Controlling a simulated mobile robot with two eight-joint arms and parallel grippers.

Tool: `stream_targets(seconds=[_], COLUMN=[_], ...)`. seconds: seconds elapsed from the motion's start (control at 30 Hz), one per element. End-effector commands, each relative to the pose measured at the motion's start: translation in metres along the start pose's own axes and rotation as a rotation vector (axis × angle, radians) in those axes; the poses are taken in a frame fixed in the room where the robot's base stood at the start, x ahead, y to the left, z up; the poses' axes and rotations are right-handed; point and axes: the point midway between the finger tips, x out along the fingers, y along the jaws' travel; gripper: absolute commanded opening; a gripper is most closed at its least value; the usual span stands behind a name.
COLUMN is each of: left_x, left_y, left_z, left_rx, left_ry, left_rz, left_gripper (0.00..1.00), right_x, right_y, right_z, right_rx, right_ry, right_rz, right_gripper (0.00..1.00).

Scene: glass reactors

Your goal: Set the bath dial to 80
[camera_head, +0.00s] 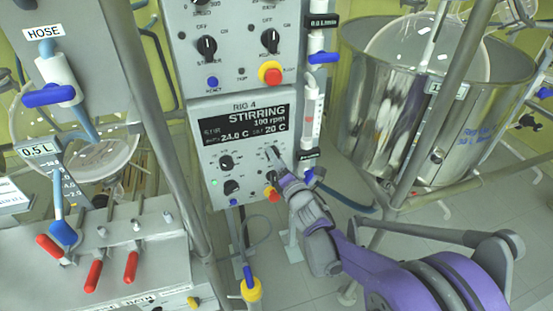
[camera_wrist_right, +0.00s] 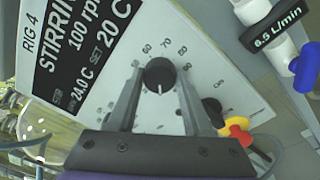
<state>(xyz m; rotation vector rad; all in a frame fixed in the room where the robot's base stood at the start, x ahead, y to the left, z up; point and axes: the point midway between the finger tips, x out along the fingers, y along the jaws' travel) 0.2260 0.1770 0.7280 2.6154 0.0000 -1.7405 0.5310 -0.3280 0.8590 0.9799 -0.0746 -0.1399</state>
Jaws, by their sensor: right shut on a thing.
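The bath dial (camera_wrist_right: 158,74) is a round black knob with a white pointer line. In the right wrist view, its pointer points down towards my gripper, away from the printed 60, 70 and 80. My right gripper (camera_wrist_right: 159,90) has a finger on each side of the dial and is shut on it. In the head view, my right gripper (camera_head: 272,158) reaches the lower right of the RIG 4 panel (camera_head: 215,112) and largely hides the dial. The display (camera_head: 245,129) reads STIRRING, 100 rpm, 24.0 C and set 20 C. My left gripper is out of view.
Two black knobs (camera_head: 227,162) sit left of the gripper. A red-and-yellow button (camera_wrist_right: 236,130) is close to the right finger. A valve with a blue handle (camera_wrist_right: 306,68) and a steel vessel (camera_head: 390,110) stand to the right. Red-handled levers (camera_head: 93,276) are lower left.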

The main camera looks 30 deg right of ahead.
Motion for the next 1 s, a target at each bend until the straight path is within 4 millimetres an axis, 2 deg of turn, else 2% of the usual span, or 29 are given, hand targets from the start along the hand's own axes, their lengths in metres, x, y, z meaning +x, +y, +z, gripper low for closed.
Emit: stream_targets(seconds=[0.37, 1.0], left_x=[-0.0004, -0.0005], left_y=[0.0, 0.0], left_z=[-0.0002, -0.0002], left_rx=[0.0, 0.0], left_ry=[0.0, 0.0], left_rz=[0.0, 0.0], left_gripper=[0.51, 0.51], right_x=[-0.0001, -0.0001], right_y=[-0.0004, -0.002], right_z=[-0.0004, -0.0024], right_rx=[0.124, 0.705], right_ry=[-0.006, -0.032], right_rz=[0.01, 0.049], right_gripper=[0.0, 0.0])
